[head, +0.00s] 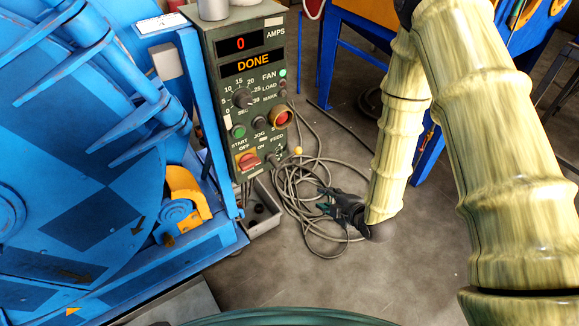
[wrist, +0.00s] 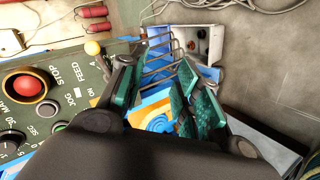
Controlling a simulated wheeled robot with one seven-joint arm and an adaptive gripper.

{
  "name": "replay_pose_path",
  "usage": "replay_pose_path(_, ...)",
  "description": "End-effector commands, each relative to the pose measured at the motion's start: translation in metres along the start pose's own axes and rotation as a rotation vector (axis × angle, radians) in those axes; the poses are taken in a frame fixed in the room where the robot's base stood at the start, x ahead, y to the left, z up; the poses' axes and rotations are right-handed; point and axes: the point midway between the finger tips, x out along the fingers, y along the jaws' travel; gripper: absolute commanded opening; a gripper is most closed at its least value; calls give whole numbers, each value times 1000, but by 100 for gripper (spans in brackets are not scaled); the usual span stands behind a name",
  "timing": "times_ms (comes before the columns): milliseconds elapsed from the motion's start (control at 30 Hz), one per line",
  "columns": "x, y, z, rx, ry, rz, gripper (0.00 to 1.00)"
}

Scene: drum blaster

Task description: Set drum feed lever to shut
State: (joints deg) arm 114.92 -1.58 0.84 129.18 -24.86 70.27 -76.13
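The feed lever (head: 298,150) is a short lever with a pale yellow ball, at the lower right of the green control panel (head: 207,70) under the FEED label. Its ball (wrist: 92,47) shows at the upper left of the wrist view, sticking out past the panel edge. The lever's exact setting is too small to read. My gripper (head: 324,202) is to the right of and below the lever in the head view, apart from it. In the wrist view my gripper's two green-padded fingers (wrist: 163,62) are spread with nothing between them, right of the ball.
The panel also has a red stop button (head: 281,118), a red OFF/ON switch (head: 248,160) and a display (head: 246,62) reading DONE. The blue drum machine (head: 75,190) stands left.

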Motion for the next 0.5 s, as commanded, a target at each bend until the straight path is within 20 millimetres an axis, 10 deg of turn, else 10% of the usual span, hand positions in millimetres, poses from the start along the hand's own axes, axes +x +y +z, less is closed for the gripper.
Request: replay_pose_path(500, 45, 78, -40, -624, 156, 337, 33)
